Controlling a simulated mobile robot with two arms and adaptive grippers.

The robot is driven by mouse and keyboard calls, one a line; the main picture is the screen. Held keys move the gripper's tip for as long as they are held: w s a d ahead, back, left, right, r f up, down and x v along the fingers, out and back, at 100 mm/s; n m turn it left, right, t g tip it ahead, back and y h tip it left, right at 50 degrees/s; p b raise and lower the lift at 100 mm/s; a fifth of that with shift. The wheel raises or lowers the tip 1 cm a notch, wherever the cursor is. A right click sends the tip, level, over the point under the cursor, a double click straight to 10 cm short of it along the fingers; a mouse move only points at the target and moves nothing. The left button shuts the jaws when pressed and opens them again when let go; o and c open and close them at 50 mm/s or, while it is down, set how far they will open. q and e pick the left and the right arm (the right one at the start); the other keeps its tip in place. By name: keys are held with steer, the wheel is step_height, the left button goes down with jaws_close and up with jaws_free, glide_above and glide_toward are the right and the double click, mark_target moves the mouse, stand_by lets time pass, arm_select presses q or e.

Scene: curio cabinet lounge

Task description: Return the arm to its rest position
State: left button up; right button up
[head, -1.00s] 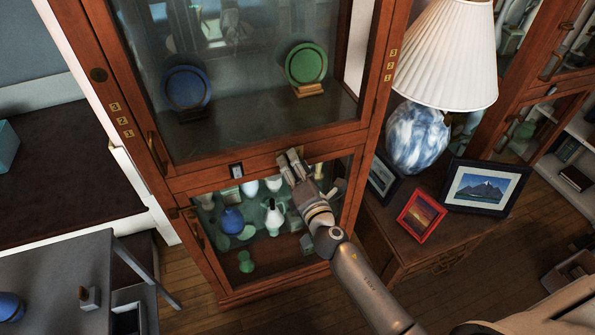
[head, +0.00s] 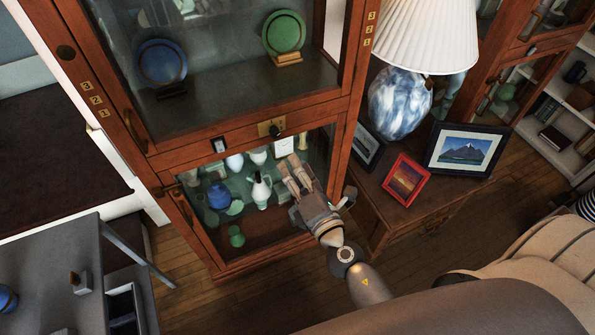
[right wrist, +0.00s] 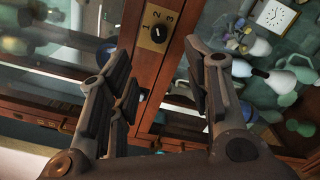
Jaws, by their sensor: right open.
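My right gripper (head: 296,174) is open and empty in front of the lower glass door of the wooden cabinet (head: 205,154). In the right wrist view the fingers of my right gripper (right wrist: 160,85) stand apart with nothing between them. Beyond them is a brass dial plate (right wrist: 157,28) with a black knob, marked 1, 2, 3. The dial plate also shows in the head view (head: 263,128), on the rail above the lower door, a little up and left of the gripper. My left gripper is not in view.
Behind the lower glass are a white jug (head: 259,190), a blue vase (head: 218,195) and green pieces. At right, a side table holds a lamp (head: 400,103), a red-framed picture (head: 406,180) and a black-framed picture (head: 465,150). A grey table (head: 60,255) stands at lower left.

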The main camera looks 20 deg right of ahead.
stand_by(0.6)
steer(key=s+f+m+g, duration=0.3)
steer(key=f, duration=0.7)
steer(key=s+d+f+m+g, duration=0.1)
steer(key=s+f+m+g, duration=0.15)
steer(key=f, duration=0.75)
steer(key=s+f+m+g, duration=0.2)
steer(key=s+f+m, duration=0.2)
steer(key=f, duration=0.6)
steer(key=s+d+f+m+g, duration=0.1)
steer(key=s+f+m+g, duration=0.2)
steer(key=s+f, duration=0.4)
steer(key=s+d+f+m+g, duration=0.2)
steer(key=s+f+m, duration=0.3)
steer(key=s, duration=0.8)
steer(key=s+d+f+m+g, duration=0.2)
steer(key=s+f+m+g, duration=0.2)
steer(key=s+f, duration=0.4)
steer(key=shift+s+f+h, duration=0.3)
steer(key=shift+s+f, duration=0.05)
steer(key=shift+s, duration=0.65)
steer(key=shift+m+g, duration=0.25)
steer(key=shift+c, duration=0.2)
